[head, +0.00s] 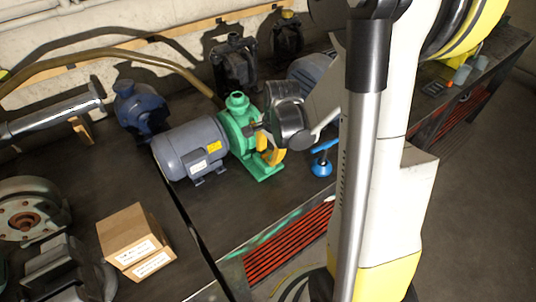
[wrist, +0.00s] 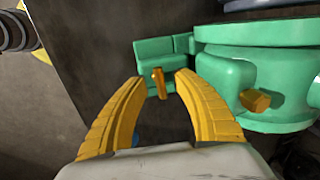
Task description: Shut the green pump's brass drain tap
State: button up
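The green pump (head: 239,127) stands on the dark bench, joined to a grey motor (head: 192,148) on its left. In the wrist view the pump's green body (wrist: 265,75) fills the upper right. A small brass bar (wrist: 158,84), which looks like a tap handle, stands upright against a green block, between and beyond my fingertips. A second brass piece (wrist: 255,100) sticks out of the round body to the right. My gripper (wrist: 160,77) is open, with nothing between its yellow fingers. In the head view my gripper (head: 269,153) is close against the pump's right side and hides part of it.
A blue T-handled object (head: 322,164) stands right of the pump. Cardboard boxes (head: 133,240) and grey machine parts (head: 32,212) lie front left. A blue pump (head: 140,110) and dark pumps (head: 235,63) stand behind. A red grille (head: 290,243) is in the bench front.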

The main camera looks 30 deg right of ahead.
grip_shut()
jog(key=shift+m, duration=0.4)
jog(key=shift+o, duration=0.8)
grip_release()
jog(key=shift+r, duration=0.1)
